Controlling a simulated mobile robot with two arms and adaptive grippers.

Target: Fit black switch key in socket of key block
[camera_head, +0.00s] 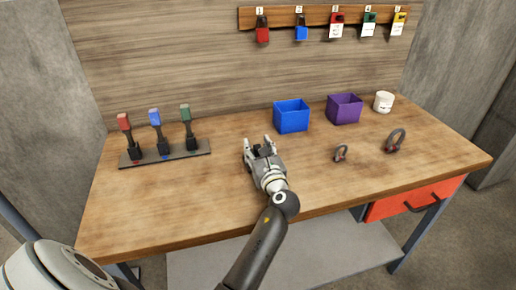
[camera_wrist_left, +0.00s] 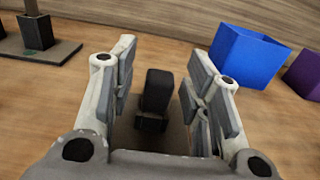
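A black block-shaped piece, seemingly the black switch key (camera_wrist_left: 157,92), stands upright between the fingers of my left gripper (camera_wrist_left: 158,85) in the left wrist view. Narrow gaps show on both sides, so the fingers are open around it and do not visibly grip it. Below it is a darker foot on a grey base (camera_wrist_left: 178,135), perhaps the key block; its socket is hidden. In the head view my left gripper (camera_head: 259,145) is low over the middle of the table, and the black piece is mostly hidden. My right gripper is not in view.
A dark rack (camera_head: 180,153) with red, blue and green-topped levers stands left on the wooden table (camera_head: 190,205). A blue bin (camera_head: 291,117), purple bin (camera_head: 344,109) and white cup (camera_head: 383,102) stand behind right. Two shackles (camera_head: 396,141) (camera_head: 341,153) lie right. Padlocks hang on the wall board (camera_head: 280,18).

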